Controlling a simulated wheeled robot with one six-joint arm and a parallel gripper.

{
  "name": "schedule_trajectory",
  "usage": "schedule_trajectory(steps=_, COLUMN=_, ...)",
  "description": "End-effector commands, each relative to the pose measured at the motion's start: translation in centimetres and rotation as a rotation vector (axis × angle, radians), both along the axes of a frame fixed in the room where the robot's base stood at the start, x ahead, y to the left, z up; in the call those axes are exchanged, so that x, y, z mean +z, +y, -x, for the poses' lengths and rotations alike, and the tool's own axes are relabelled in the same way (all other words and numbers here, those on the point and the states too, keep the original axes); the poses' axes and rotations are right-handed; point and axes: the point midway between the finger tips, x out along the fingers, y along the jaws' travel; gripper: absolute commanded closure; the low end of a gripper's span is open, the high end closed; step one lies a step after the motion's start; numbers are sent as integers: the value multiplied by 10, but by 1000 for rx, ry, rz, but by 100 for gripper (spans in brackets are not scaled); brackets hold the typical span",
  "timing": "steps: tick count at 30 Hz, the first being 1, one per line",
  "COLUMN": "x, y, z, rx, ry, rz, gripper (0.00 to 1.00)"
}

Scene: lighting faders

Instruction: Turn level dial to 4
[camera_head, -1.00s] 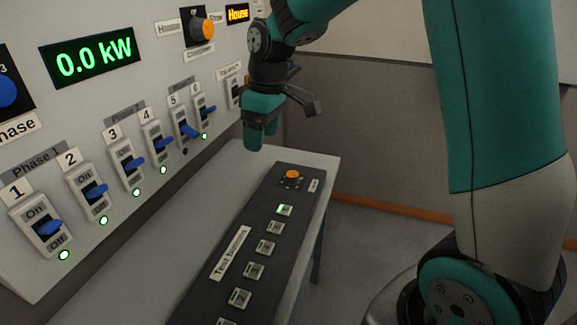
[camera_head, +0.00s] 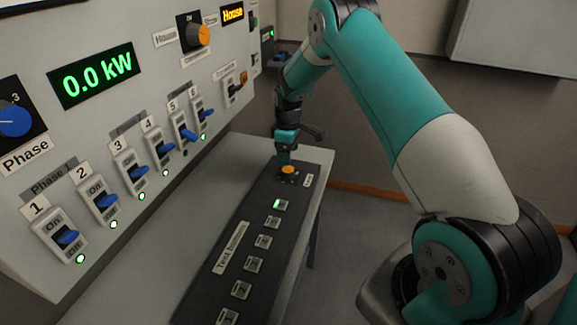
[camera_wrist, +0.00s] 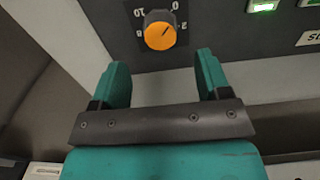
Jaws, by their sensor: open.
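The level dial (camera_head: 288,170) is an orange knob on a black plate at the far end of the dark button strip on the desk. In the wrist view the orange dial (camera_wrist: 160,36) shows a scale with 0, 2, 8 and 10 readable; its dark pointer line slants to the upper right. The 4 and 6 are not readable. My gripper (camera_head: 285,158) is just behind and above the dial in the head view. In the wrist view my gripper (camera_wrist: 162,75) has its two teal fingers apart, with nothing between them, and the dial lies just beyond their tips.
The dark strip carries several square test buttons (camera_head: 263,242), one lit green (camera_head: 281,205). The grey wall panel (camera_head: 100,135) at left has several blue switches, a 0.0 kW display (camera_head: 97,75) and another orange knob (camera_head: 203,35). Bare desk (camera_head: 190,185) lies between.

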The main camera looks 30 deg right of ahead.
Motion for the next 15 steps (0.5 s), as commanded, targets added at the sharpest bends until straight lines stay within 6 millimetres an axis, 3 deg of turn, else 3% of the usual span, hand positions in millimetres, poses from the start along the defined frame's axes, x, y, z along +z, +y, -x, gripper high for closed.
schedule_trajectory(steps=6, x=-43, y=1, z=1, rx=0, ry=2, rz=-1, gripper=30)
schedule_trajectory(steps=15, x=-70, y=0, z=0, rx=0, ry=-1, rz=0, gripper=30)
